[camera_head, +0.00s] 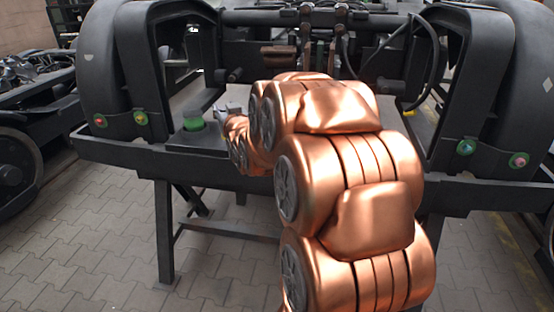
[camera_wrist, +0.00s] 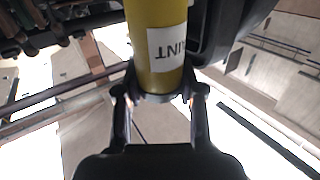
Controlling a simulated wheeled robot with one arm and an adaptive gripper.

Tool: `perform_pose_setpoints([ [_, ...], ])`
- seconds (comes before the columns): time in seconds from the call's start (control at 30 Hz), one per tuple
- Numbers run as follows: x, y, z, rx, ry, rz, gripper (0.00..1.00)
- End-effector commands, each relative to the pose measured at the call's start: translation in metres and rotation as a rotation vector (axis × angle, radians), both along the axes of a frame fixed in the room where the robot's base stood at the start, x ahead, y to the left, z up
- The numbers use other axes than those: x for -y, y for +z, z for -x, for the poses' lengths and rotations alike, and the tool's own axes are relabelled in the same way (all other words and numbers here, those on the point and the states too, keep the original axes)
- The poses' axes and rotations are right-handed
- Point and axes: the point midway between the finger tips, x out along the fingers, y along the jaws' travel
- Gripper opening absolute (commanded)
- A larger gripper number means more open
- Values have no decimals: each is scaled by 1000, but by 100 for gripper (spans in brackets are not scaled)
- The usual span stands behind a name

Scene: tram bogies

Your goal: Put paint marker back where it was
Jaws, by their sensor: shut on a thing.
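The paint marker (camera_wrist: 145,25) is a yellow cylinder with a white label, on which upside-down letters show in the wrist view. My gripper (camera_wrist: 160,88) is shut around one end of it, with a finger on each side. The rest of the marker runs up out of the top of the wrist view. In the head view my gripper (camera_head: 225,112) is at the left, just right of a green round thing (camera_head: 194,124). I cannot make out the marker in the head view.
The green thing stands on a dark plate (camera_head: 195,141) on the black bogie frame (camera_head: 110,152). Colored round buttons or caps, such as a red one (camera_head: 100,121), sit on the frame's ends. Black curved housings (camera_head: 100,50) rise at both sides. Paved floor (camera_head: 80,240) lies below.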

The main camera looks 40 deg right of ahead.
Motion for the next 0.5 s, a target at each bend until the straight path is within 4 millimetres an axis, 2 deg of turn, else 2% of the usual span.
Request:
perform_pose_setpoints([
  [0.03, 13, -10, 15, 6, -25, 1, 0],
  [0.2, 43, -25, 59, 8, -84, 0, 0],
  [0.5, 70, -43, 127, 17, -161, 18, 0],
])
